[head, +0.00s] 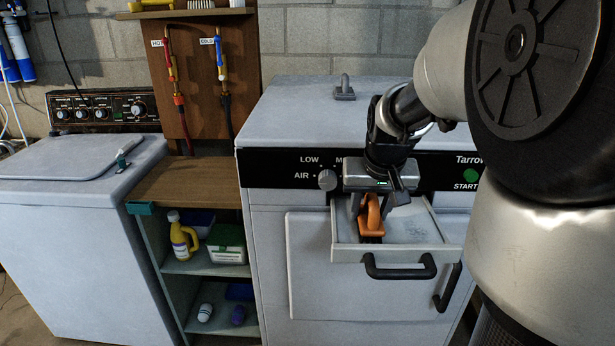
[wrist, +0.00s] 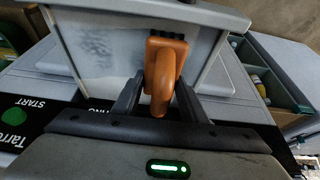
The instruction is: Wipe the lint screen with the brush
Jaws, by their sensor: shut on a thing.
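My gripper (head: 368,207) is shut on the orange handle of the brush (head: 371,222), above the left part of the open drawer. The brush also shows in the wrist view (wrist: 163,70), between my gripper's fingers (wrist: 160,98). Its dark bristles point down in the head view; whether they touch the screen cannot be told. The lint screen (head: 410,229) is the pale panel in the pulled-out drawer at the dryer's front. A grey smudge of lint lies on it, to the right of the brush in the head view and to the left in the wrist view (wrist: 97,48).
The drawer's black handle (head: 400,268) sticks out at the front. The dryer's knob (head: 327,180) is just left of my gripper. A shelf unit (head: 190,185) with bottles and a washer (head: 75,200) stand to the left.

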